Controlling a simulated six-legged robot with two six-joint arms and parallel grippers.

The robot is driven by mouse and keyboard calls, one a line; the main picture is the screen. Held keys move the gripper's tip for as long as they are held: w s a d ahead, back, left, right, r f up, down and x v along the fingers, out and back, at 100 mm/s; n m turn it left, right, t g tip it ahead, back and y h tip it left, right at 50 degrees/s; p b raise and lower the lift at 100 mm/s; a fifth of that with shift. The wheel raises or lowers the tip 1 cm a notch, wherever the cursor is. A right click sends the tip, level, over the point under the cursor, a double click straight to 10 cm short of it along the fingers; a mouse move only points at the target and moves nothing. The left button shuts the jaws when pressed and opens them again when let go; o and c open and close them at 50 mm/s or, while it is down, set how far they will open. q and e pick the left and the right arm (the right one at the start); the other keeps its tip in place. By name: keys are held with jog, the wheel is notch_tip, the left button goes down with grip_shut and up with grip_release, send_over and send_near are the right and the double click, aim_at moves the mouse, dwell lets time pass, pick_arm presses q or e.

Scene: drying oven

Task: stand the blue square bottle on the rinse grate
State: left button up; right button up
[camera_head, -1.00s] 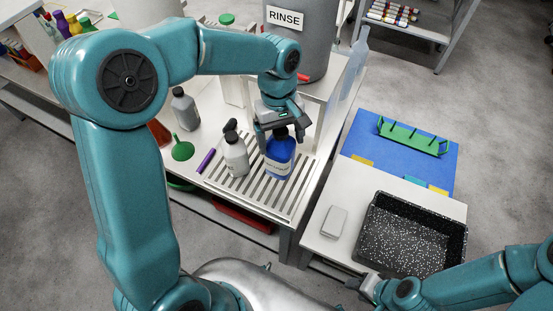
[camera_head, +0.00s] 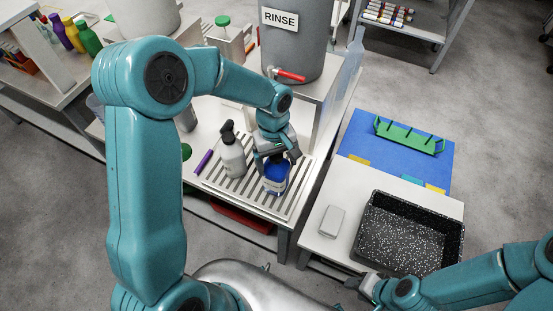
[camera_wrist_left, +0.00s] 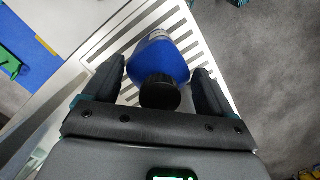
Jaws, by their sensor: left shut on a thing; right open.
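The blue square bottle (camera_head: 276,181) is upright over the right front part of the slatted rinse grate (camera_head: 240,198). My left gripper (camera_head: 275,158) is shut on its upper part from above. In the left wrist view the bottle (camera_wrist_left: 160,58) sits between the two fingers (camera_wrist_left: 160,85), its black cap towards the camera and grate slats behind it. I cannot tell whether its base touches the slats. My right gripper (camera_head: 368,287) is open and empty at the bottom, by the white table's front edge.
The grey RINSE tank (camera_head: 296,45) with a red tap (camera_head: 290,75) is behind. A black speckled tray (camera_head: 408,235) stands on the right table.

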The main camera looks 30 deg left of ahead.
pick_arm(q)
jog(key=o, duration=1.8)
jog(key=shift+w+f, duration=0.1)
jog(key=shift+f, duration=0.05)
jog(key=shift+c, duration=0.2)
jog(key=shift+r+p, duration=0.35)
jog(key=shift+r, duration=0.05)
jog(key=r, duration=0.4)
jog(key=a+r, duration=0.1)
jog(key=r, duration=0.2)
jog(key=w+r+b, duration=0.1)
jog(key=r, duration=0.3)
jog(key=shift+a+r, duration=0.2)
jog(key=shift+r, duration=0.1)
